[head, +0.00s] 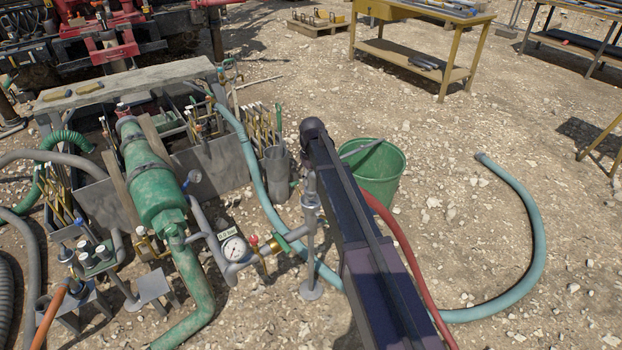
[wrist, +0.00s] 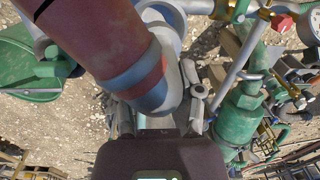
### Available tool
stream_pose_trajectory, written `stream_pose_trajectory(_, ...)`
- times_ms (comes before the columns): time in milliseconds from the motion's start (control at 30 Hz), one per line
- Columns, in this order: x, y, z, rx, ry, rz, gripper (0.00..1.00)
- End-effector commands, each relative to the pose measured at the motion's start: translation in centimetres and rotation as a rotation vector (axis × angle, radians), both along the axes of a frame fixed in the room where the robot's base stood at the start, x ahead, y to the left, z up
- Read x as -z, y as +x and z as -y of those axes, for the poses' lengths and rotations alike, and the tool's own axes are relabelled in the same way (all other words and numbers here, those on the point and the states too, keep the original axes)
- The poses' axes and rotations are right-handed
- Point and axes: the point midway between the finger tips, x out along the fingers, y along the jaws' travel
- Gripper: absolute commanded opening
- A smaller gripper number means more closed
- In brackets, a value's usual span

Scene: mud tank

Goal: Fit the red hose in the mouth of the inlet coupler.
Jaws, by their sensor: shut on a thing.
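The red hose (head: 401,240) runs down behind my arm to the bottom edge in the head view. In the wrist view, the red hose (wrist: 98,38) fills the upper left, with a blue-grey and red banded section between the fingers. My gripper (wrist: 165,104) is shut around this banded section. In the head view, my arm hides the gripper and the held part. A grey pipe fitting with a brass and red valve (head: 273,243) stands beside the gauge, left of my arm. A pale round ring (wrist: 166,12) shows behind the hose; I cannot tell whether it is the inlet coupler's mouth.
A pressure gauge (head: 235,249) and a green pump body (head: 152,180) stand at left. A grey upright post (head: 311,235) stands close to my arm. A green bucket (head: 382,178) is behind it. A light-blue hose (head: 535,250) curves over open gravel at right.

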Motion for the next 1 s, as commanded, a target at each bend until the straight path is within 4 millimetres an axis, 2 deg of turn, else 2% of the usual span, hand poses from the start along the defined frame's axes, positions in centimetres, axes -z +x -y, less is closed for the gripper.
stream_pose_trajectory(133, 0.7, 0.0, 0.0, 0.0, 0.0, 0.0, 0.0)
stream_pose_trajectory(1000, 1.5, 0.0, 0.0, 0.0, 0.0, 0.0, 0.0)
